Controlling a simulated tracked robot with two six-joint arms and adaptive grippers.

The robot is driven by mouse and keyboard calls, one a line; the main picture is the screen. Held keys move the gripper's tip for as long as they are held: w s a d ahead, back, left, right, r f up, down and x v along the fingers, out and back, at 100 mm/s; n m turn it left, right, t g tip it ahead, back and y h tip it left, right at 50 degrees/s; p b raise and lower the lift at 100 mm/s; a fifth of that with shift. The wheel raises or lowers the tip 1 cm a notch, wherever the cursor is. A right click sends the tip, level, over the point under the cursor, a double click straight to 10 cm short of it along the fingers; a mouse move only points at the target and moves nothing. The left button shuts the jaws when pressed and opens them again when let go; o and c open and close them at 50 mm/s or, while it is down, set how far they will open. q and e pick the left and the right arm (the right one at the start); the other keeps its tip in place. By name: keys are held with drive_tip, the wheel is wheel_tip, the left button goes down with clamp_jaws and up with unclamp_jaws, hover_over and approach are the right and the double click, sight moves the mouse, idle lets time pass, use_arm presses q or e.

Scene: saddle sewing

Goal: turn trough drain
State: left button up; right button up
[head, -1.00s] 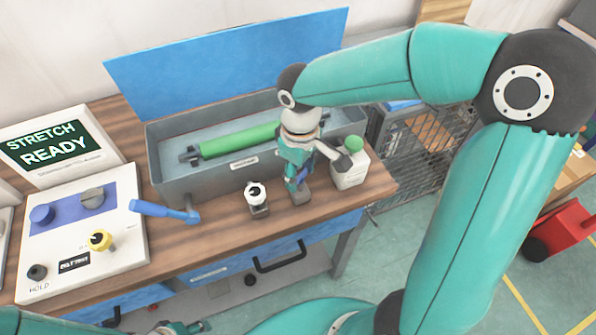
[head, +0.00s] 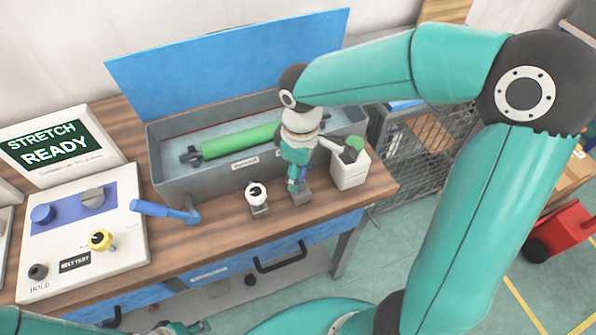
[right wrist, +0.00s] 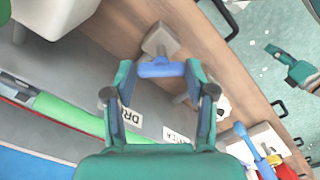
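The grey trough (head: 225,178) stands on the bench, with a green roller (head: 238,141) lying inside. In the right wrist view, a blue drain handle (right wrist: 160,68) sits by a grey block (right wrist: 160,40), near a partly hidden label starting "DR" on the trough's front. My right gripper (head: 297,186) points down at the trough's front right. In its wrist view, the fingers (right wrist: 160,75) are wide apart with the handle lengthwise between their tips; I cannot tell whether they touch it. My left gripper (head: 178,328) shows only partly at the bottom edge.
A control panel (head: 85,235) lies at the left. The bench front edge is close.

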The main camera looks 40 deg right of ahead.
drive_tip(key=shift+o, duration=1.2)
wheel_tip(320, 180, up, 12)
drive_tip(key=shift+f, duration=0.1)
